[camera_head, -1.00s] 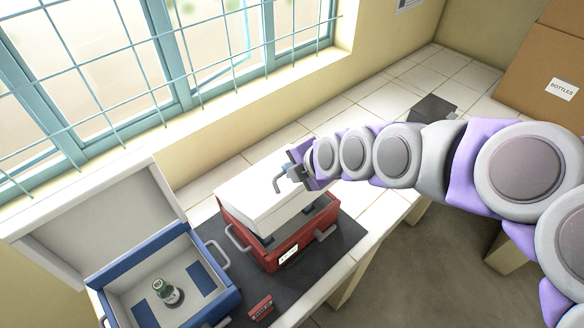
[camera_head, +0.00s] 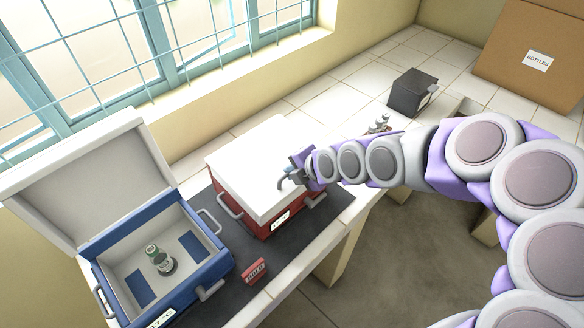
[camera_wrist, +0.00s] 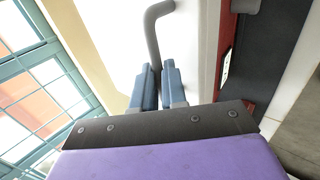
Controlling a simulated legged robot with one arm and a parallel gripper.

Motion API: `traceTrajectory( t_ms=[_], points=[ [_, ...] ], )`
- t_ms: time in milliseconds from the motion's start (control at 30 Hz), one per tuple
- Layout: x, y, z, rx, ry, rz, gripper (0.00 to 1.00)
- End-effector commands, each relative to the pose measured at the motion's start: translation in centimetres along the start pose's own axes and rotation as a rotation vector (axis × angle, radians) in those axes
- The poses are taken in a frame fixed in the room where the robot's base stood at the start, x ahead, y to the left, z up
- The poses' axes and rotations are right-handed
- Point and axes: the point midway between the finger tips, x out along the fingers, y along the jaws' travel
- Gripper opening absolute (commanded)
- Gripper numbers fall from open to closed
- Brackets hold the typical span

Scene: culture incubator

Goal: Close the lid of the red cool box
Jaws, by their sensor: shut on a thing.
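The red cool box (camera_head: 268,227) stands on a dark mat on the counter. Its white lid (camera_head: 252,165) lies down over the box and looks flat or nearly flat; I cannot tell whether a thin gap is left. My gripper (camera_head: 288,181) is at the lid's right side, shut on the grey lid handle (camera_head: 283,184). In the wrist view, the blue fingers (camera_wrist: 157,85) pinch the end of the bent grey handle (camera_wrist: 152,30) against the white lid. The red box wall (camera_wrist: 228,40) shows at the right there.
A blue cool box (camera_head: 205,272) with its lid open stands at the left, with a green bottle (camera_head: 159,259) inside. A small red sign (camera_head: 257,271) sits on the dark mat (camera_head: 328,217). A dark box (camera_head: 411,92) and a carton (camera_head: 535,50) are farther back.

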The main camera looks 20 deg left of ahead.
Motion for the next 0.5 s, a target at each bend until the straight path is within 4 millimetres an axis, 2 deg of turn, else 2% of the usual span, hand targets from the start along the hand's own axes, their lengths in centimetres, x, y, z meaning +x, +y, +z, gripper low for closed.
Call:
traceTrajectory(
  t_ms=[33,367,400,500],
  points=[
    [0.78,-1.59,-0.68,-0.001,0.022,-0.039,0.0],
    [1.02,-1.84,-0.6,0.0,0.025,-0.046,0.0],
    [1.05,-1.84,-0.58,0.0,0.025,-0.046,0.16],
    [1.02,-1.8,-0.57,0.0,0.024,-0.045,0.26]
  ],
)
